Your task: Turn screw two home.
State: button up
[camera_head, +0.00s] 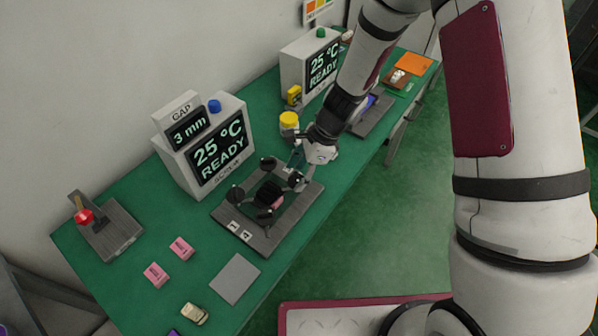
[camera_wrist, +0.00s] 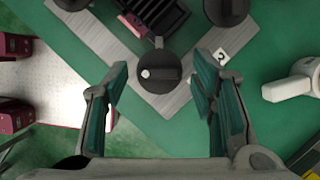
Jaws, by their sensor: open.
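A grey plate fixture (camera_head: 228,219) on the green bench carries several black round screw knobs around a dark finned block (camera_head: 270,192). My gripper (camera_head: 296,163) is above the fixture's far right side, pointing down. In the wrist view my gripper (camera_wrist: 163,88) is open, teal pads apart. A black knob with a white dot (camera_wrist: 158,72) lies between and just beyond the fingertips, seemingly untouched. Another knob (camera_wrist: 228,8) is at upper right, and one is partly cut off at upper left.
A display box (camera_head: 215,152) reads 25 °C READY, with a GAP 3 mm sign (camera_head: 185,127) on top. Pink blocks (camera_head: 181,248), a grey pad (camera_head: 235,278) and a red-knobbed lever (camera_head: 84,216) are to the left. A yellow-topped jar (camera_head: 289,122) stands behind my gripper.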

jog(key=v, duration=1.1)
jog(key=shift+r, duration=0.4)
jog(key=shift+d, duration=0.1)
jog(key=s+d+r+n+t+h, duration=0.1)
jog(key=s+d+r+n, duration=0.25)
jog(key=r, duration=0.35)
jog(key=s+d+r+n+t+h, duration=0.1)
jog(key=s+d+r+n+t, duration=0.1)
jog(key=s+r+n, duration=0.4)
jog(key=s+d+r+n+t, duration=0.1)
jog(key=s+d+r+n, duration=0.2)
jog(key=r, duration=0.5)
jog(key=s+d+r+n+t+h, duration=0.2)
jog(key=s+d+r+n, duration=0.1)
jog(key=s, duration=0.4)
jog(key=shift+s+d+r+n+h, duration=0.25)
jog(key=shift+s+d+n+h, duration=0.1)
jog(key=shift+d+n, duration=0.4)
